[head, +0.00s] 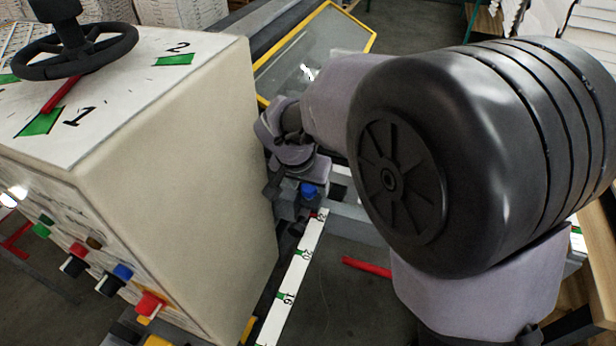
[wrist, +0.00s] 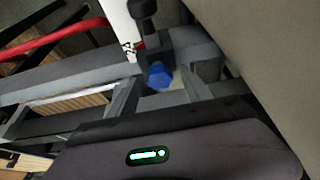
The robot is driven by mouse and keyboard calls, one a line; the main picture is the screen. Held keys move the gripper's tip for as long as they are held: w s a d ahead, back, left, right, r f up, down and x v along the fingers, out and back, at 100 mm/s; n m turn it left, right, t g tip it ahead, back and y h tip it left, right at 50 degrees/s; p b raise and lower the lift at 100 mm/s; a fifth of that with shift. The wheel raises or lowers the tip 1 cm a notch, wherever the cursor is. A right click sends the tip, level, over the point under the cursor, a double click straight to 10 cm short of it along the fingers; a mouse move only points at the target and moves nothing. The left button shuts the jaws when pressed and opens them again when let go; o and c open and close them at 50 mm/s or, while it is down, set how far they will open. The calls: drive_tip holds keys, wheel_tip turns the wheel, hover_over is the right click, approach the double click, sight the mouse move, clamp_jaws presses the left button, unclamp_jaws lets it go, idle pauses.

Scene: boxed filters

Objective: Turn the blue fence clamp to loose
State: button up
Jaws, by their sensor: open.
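The blue fence clamp (head: 308,190) is a small blue knob at the top end of the white scale, beside the cream machine housing. In the wrist view the blue clamp (wrist: 160,76) shows a faceted face, with a dark handle-like part above it. My gripper (wrist: 161,86) is open, with one grey finger on each side of the clamp in that picture. I cannot tell whether the fingers touch it or how far off it is. In the head view my gripper (head: 287,186) is partly hidden by my wrist.
The cream machine housing (head: 190,170) rises close to the left of my gripper. Its front has several coloured knobs and a black handwheel (head: 75,50) sits on top. A white scale (head: 293,275) runs toward the front. A red bar (head: 366,267) lies right of it. A yellow-framed clear panel (head: 315,55) is behind.

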drive_tip(key=shift+c, duration=0.2)
clamp_jaws()
